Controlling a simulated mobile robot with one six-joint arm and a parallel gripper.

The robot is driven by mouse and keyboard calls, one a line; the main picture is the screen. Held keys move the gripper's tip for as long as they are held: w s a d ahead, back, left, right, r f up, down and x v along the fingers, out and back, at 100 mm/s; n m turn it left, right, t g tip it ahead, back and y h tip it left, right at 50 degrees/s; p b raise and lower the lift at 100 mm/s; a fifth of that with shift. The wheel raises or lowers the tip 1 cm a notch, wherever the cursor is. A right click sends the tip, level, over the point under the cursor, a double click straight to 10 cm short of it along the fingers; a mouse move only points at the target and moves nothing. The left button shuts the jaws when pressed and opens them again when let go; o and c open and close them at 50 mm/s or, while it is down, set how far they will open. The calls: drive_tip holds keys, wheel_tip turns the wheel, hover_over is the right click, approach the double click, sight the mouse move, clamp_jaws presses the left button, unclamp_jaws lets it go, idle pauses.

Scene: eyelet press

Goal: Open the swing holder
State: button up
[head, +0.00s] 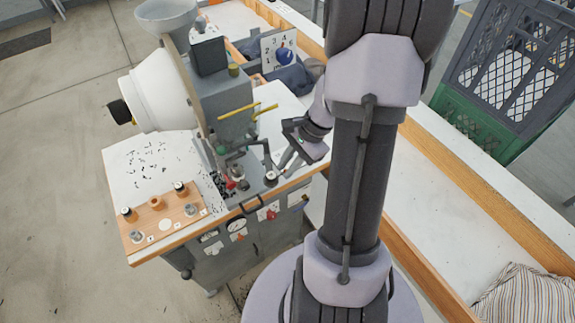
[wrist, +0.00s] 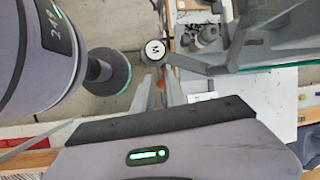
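The eyelet press (head: 222,95) stands on the white-topped bench, with a grey body and a white drum. A dark knob with a pale top (head: 270,178) stands at the press's front right. In the wrist view, a round white-topped knob marked with a letter (wrist: 154,49) sits at the end of a grey arm (wrist: 192,66); it looks like the swing holder's handle. My gripper (head: 283,170) is tilted down just above and right of the dark knob. Its fingers (wrist: 162,82) appear slightly apart and empty, close to the knob in the picture; contact cannot be told.
A wooden board with small posts (head: 162,212) lies at the bench's front left. Yellow rods (head: 262,112) stick out from the press above my gripper. A red-tipped lever (head: 230,184) is left of the knob. A green and grey crate (head: 475,120) stands right.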

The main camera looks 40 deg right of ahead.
clamp_jaws()
idle(0.9)
drive_tip(key=d+n, duration=0.1)
drive_tip(key=d+n+g+p, duration=0.1)
drive_tip(key=n, duration=0.1)
drive_tip(key=shift+w+d+y+p, duration=0.1)
drive_tip(key=shift+d+y+p, duration=0.2)
drive_tip(key=o, duration=0.5)
unclamp_jaws()
